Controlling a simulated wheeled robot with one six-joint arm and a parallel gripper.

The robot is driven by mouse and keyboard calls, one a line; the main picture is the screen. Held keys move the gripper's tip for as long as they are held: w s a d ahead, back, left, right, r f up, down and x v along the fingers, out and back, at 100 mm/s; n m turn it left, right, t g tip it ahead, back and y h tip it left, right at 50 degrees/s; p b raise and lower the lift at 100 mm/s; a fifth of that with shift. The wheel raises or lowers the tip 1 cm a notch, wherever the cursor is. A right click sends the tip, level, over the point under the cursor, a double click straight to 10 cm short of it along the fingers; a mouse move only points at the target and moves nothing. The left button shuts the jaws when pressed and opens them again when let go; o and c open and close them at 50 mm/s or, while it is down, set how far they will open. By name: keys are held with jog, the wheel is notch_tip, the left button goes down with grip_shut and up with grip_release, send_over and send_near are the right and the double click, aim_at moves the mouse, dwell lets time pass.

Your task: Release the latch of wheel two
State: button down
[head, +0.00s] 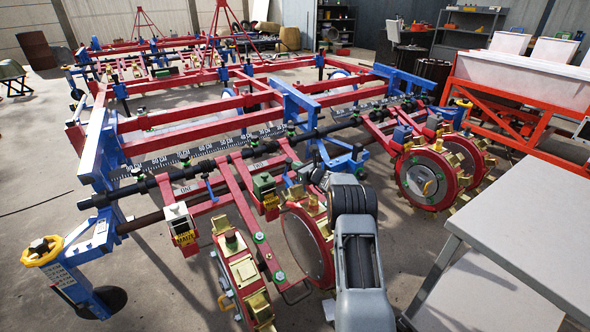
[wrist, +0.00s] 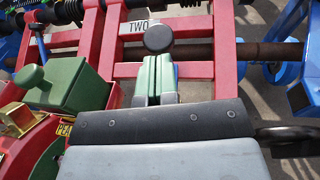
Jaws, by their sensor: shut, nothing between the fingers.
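The label reading TWO (wrist: 137,27) is on a red frame bar in the wrist view, at upper centre. A round black knob (wrist: 158,38) shows just right of the label, at the far end of my gripper (wrist: 157,78). My gripper's narrow fingers are together, with nothing between them. I cannot tell whether they touch the knob, or whether the knob is the latch; any lever below it is hidden. In the head view my gripper (head: 315,180) is low over the planter's front row, right of the green box (head: 265,187).
The green box also shows left of my gripper in the wrist view (wrist: 70,88). A blue lever (wrist: 39,42) stands farther left. Red wheel units (head: 432,180) are to the right. A grey table (head: 535,215) stands at front right.

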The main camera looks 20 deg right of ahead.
jog(key=shift+w+a+r, duration=0.1)
jog(key=shift+w+a, duration=0.05)
jog(key=shift+w, duration=0.25)
